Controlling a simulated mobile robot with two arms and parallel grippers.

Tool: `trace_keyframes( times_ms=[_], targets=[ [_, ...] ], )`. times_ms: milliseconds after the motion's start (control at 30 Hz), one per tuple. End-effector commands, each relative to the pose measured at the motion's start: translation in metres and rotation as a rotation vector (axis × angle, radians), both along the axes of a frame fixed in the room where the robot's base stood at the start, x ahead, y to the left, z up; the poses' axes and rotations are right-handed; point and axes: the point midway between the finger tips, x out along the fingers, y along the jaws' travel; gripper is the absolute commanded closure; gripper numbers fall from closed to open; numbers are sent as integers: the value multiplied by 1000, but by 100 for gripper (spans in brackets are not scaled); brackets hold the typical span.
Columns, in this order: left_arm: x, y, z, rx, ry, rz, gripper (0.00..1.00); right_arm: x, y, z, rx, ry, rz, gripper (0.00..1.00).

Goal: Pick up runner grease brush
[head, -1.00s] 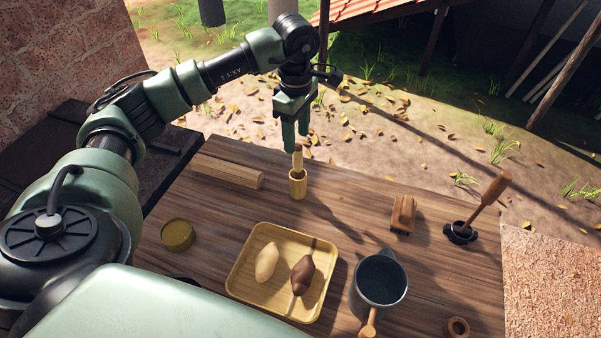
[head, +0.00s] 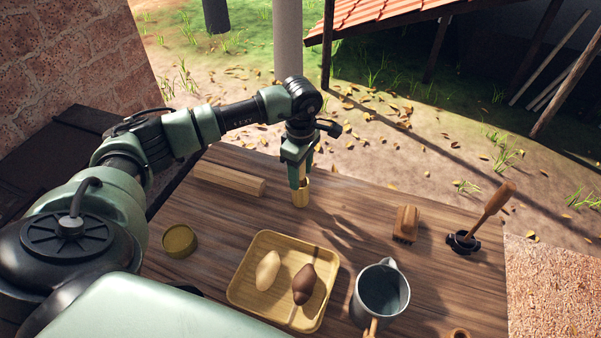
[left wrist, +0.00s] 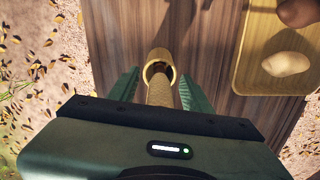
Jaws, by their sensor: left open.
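A brush (left wrist: 162,93) with a light wooden handle stands in a small bamboo cup (head: 300,198) at the far edge of the table; its head is hidden inside the cup. My left gripper (head: 299,178) points down over the cup. In the left wrist view my open fingers (left wrist: 160,93) sit on either side of the handle, with a gap visible on both sides. The cup's rim (left wrist: 159,57) also shows there, just beyond the handle. In the head view my fingers hide most of the handle. My right gripper is not in view.
A wooden bar (head: 229,178) lies left of the cup. A yellow tray (head: 240,296) holds two spindle-shaped pieces. A grey mug (head: 381,291), a wooden block brush (head: 406,223) and a wooden-handled tool (head: 496,199) in a black holder stand to the right. A round tin (head: 179,240) is at left.

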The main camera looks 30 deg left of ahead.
Motion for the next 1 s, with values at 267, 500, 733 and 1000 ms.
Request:
trace_keyframes(
  times_ms=[267,500,733,1000],
  targets=[
    [0,0,0,0,0,0,85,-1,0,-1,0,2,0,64],
    [0,0,0,0,0,0,100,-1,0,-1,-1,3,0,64],
    [1,0,4,-1,-2,1,100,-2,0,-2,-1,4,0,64],
    [2,0,37,-2,-6,0,100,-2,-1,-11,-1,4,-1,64]
  ],
)
